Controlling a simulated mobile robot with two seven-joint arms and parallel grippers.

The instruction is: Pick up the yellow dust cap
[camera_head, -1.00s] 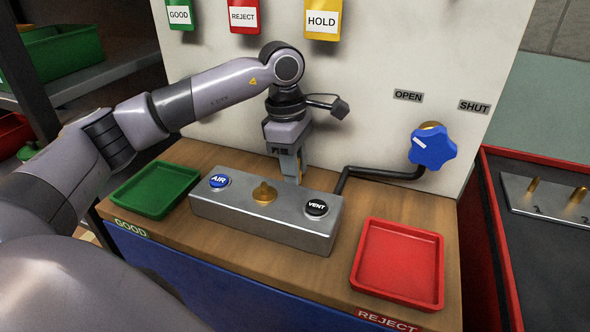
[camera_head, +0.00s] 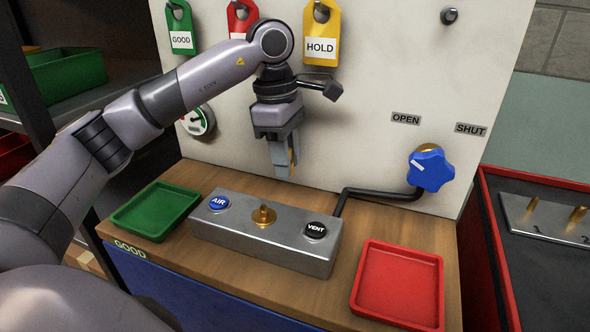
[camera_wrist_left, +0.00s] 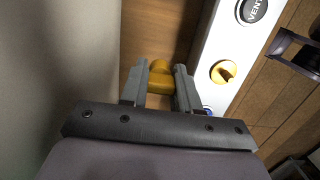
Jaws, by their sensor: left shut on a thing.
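My left gripper (camera_head: 285,165) is shut and hangs above the back edge of the wooden bench. In the left wrist view a yellow dust cap (camera_wrist_left: 160,78) is held between its two fingers (camera_wrist_left: 160,85). In the head view only a small bit of yellow shows at the fingers, the rest being hidden by them. The cap is clear of the bench.
A grey block (camera_head: 275,243) with AIR and VENT buttons and a brass fitting (camera_head: 264,215) stands in front. A green tray (camera_head: 120,222) is left, a red tray (camera_head: 438,318) right. A black pipe (camera_head: 370,193) runs to a blue knob (camera_head: 431,170). Tags hang on the panel.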

